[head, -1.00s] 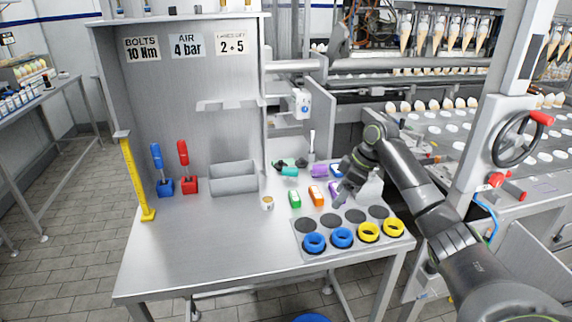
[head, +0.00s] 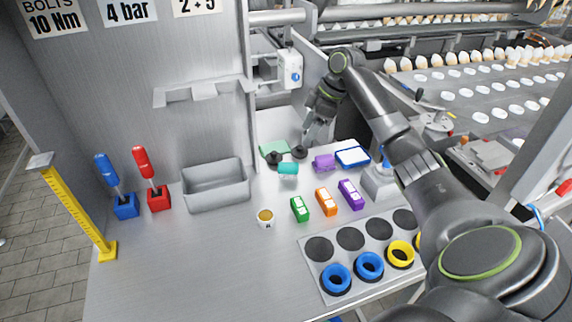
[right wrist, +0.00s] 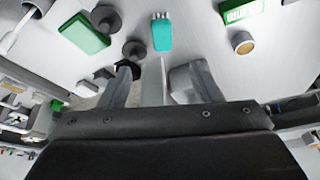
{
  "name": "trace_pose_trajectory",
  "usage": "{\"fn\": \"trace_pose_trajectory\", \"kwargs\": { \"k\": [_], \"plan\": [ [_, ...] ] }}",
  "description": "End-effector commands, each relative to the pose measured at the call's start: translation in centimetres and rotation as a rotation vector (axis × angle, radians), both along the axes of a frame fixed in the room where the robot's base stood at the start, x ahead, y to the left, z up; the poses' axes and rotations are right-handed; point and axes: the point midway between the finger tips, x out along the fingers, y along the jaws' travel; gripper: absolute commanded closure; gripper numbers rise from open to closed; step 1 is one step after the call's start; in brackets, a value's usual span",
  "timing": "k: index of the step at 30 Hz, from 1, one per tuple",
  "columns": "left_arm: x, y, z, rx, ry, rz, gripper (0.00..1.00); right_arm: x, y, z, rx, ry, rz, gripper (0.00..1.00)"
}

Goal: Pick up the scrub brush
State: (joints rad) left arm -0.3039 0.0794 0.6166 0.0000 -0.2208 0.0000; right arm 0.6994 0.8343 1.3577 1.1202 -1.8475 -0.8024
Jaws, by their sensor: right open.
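A small teal block (head: 288,168) lies on the metal bench, beside two dark round knobs. In the right wrist view the teal block (right wrist: 162,36) shows a row of short white tufts at one end, so I take it for the scrub brush. My right gripper (head: 308,132) is above the back of the bench, behind the teal block in the head view. In the wrist view my right gripper (right wrist: 158,80) has its fingers apart, with the block beyond their tips. It touches nothing that I can make out. My left gripper is out of view.
Green (head: 300,208) and orange (head: 326,201) boxes and a small cup (head: 265,218) stand nearer. A grey bin (head: 216,190) is at left. The front left bench is clear.

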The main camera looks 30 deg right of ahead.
Motion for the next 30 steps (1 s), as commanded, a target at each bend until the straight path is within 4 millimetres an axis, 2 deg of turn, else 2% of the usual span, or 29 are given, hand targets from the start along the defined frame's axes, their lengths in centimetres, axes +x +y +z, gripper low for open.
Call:
{"fn": "trace_pose_trajectory", "kwargs": {
  "k": [4, 10, 17, 24, 30],
  "plan": [
    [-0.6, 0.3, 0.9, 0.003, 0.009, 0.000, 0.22, 0.7, 1.2, -3.0, 0.005, 0.004, 0.000, 0.42],
    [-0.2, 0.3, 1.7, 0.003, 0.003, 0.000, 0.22, 1.6, 2.5, -6.7, 0.003, 0.003, 0.001, 0.42],
    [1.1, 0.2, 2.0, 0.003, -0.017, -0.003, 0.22, 2.1, 3.0, -8.6, 0.001, -0.001, 0.000, 0.42],
    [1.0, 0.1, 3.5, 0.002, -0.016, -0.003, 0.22, 2.6, 4.5, -11.0, 0.003, 0.003, 0.000, 0.42],
    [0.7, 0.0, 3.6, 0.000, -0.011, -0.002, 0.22, 3.1, 5.0, -13.1, 0.000, 0.000, -0.001, 0.42]
  ]
}}
